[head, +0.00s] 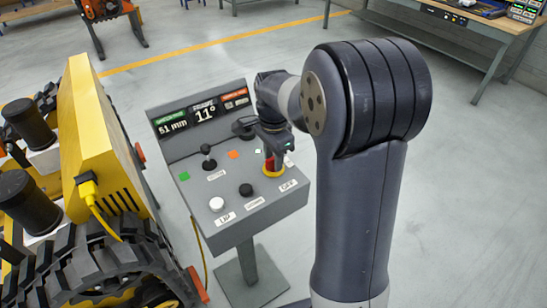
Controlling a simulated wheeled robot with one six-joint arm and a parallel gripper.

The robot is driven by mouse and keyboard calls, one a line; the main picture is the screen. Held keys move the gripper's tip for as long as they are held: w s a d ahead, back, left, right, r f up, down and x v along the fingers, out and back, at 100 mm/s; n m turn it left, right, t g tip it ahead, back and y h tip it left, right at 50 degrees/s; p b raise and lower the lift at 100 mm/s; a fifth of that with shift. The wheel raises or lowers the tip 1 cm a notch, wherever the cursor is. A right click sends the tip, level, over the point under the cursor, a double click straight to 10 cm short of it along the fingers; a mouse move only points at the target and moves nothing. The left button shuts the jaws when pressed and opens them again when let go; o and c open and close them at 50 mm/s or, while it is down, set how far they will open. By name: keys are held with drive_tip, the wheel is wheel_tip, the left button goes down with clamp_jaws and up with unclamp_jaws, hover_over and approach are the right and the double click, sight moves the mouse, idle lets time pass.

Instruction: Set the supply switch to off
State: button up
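A grey control console (232,216) stands on a post in the middle of the head view. On the right of its sloped top is a red knob (269,164) on a yellow base (274,173), which looks like the supply switch. A white label reading OFF (288,186) lies just in front of it. My gripper (271,153) points down right at the red knob and hides its upper part. I cannot tell whether the fingers are closed on the knob, nor which way the knob is turned.
The console also carries a black joystick (208,157), a white button (216,204) by an UP label, a black button (246,190) and a display (203,112). A yellow tracked carrier (95,140) stands close at the left. A workbench (470,30) is at the back right.

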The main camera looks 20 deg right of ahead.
drive_tip(key=shift+f, duration=0.25)
clamp_jaws()
